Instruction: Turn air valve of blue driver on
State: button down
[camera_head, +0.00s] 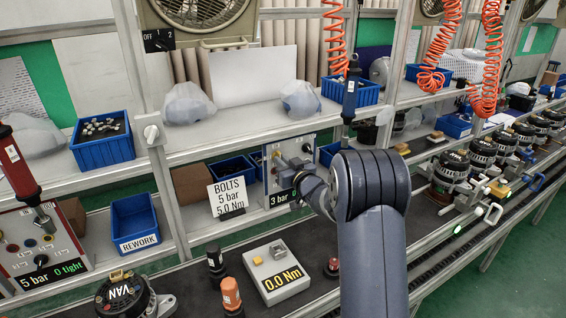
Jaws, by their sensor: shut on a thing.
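The blue driver (350,97) hangs upright at the end of an orange coiled hose, above the shelf. Below and left of it is a light grey panel (280,150) with small coloured parts and a black display (283,198) reading "3 bar". My gripper (290,172) is at the front of this panel, shut on the air valve. The valve is mostly hidden behind the jaws, and its handle's angle cannot be made out. My arm covers the panel's lower right side.
A sign (228,197) reading "BOLTS 5 bar 5.0 Nm" stands left of the panel. A red driver (18,165) hangs over another panel (40,252) at far left. A box (276,275) reading "0.0 Nm" lies in front. Alternators (452,172) line the conveyor at right.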

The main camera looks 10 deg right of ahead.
jog(key=c, duration=1.5)
grip_release()
jog(key=b+v, duration=0.2)
jog(key=v, duration=0.8)
jog(key=shift+s+d+b, duration=0.15)
jog(key=shift+s+b, duration=0.25)
jog(key=shift+w, duration=0.1)
jog(key=p+x, duration=0.2)
jog(key=x, duration=0.8)
jog(key=shift+w+p, duration=0.3)
jog(key=shift+p, duration=0.1)
jog(key=shift+s, duration=0.1)
